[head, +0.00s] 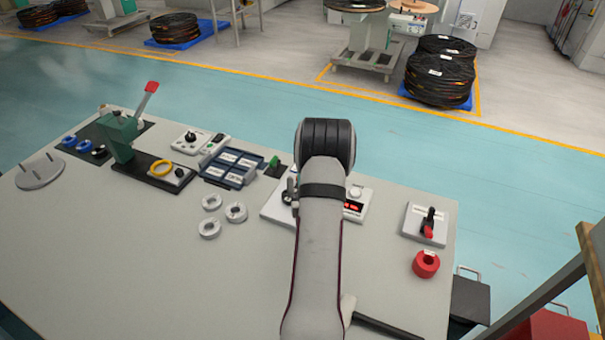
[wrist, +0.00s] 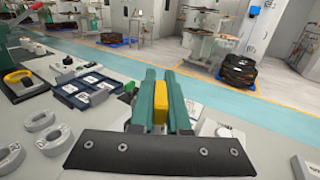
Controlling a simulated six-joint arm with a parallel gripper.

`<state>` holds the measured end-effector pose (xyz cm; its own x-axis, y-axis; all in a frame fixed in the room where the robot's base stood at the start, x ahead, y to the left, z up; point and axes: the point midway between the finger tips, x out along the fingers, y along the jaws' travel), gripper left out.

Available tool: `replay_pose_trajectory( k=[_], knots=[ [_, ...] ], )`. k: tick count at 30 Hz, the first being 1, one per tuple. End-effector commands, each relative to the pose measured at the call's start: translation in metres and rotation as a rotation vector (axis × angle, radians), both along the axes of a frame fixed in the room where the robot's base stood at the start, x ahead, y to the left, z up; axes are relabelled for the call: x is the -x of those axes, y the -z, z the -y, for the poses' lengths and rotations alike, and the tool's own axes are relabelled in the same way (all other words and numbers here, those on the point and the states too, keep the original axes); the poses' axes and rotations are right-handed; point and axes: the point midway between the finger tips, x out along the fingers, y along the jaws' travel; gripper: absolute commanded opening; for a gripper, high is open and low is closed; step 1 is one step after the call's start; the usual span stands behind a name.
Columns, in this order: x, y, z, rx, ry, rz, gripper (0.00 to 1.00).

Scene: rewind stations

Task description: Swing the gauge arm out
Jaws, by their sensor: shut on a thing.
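My gripper (wrist: 160,100) shows in the wrist view with its two green fingers shut on a yellow piece (wrist: 160,103). The piece is upright between the fingers. I cannot tell for sure whether it belongs to the gauge arm, as its lower part is hidden. In the head view my own arm covers the fingers and the yellow piece. A pale unit with a red lit display (head: 353,207) sits on the bench under my arm, and its middle is hidden. The gauge arm cannot be made out clearly in either view.
A blue tray (head: 205,180), a green press with a red-tipped lever (head: 150,87) and several grey rings (head: 236,212) lie to the left. A switch box (head: 410,224) and a red ring (head: 426,264) are on the right. The bench front (head: 150,270) is clear at left.

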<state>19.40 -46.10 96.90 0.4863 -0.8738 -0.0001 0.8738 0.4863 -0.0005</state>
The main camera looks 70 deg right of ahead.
Motion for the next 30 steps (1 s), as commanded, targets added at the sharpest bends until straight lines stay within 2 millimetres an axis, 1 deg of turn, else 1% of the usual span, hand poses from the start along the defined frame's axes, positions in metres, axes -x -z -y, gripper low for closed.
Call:
replay_pose_trajectory(
  k=[6, 13, 18, 30],
  knots=[
    [0.0027, 0.0005, 0.0007, -0.002, 0.134, -0.001, 0.00],
    [0.0060, 0.0006, 0.0020, -0.002, 0.229, -0.001, 0.00],
    [0.0073, 0.0007, 0.0025, -0.002, 0.261, -0.001, 0.00],
    [0.0077, 0.0007, 0.0029, -0.002, 0.269, -0.001, 0.00]
  ],
)
